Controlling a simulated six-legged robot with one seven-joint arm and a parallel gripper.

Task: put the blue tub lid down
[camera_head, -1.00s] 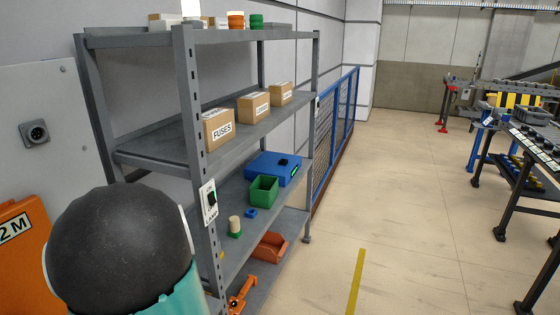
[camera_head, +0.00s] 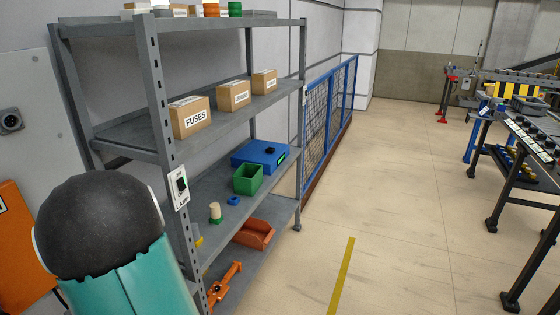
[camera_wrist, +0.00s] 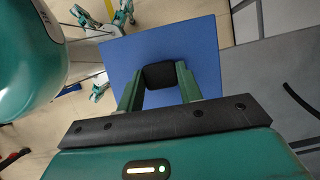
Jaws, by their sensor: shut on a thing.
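The blue tub lid (camera_wrist: 160,42) is a flat blue square with a black knob (camera_wrist: 159,77) in the middle, seen in the wrist view. My gripper (camera_wrist: 159,84) is shut on the knob, one green finger on each side. The lid is held in front of the gripper with floor visible beyond its edge. Neither the lid nor my gripper shows in the head view; only a part of my arm shows there at lower left.
A grey shelf unit (camera_head: 162,110) stands at left, with labelled boxes (camera_head: 234,96) on one shelf. A lower shelf holds a blue case (camera_head: 260,155), a green bin (camera_head: 248,179) and a small blue ring (camera_head: 233,200). A blue mesh fence (camera_head: 328,110) stands behind. Open floor lies right, before work tables (camera_head: 528,145).

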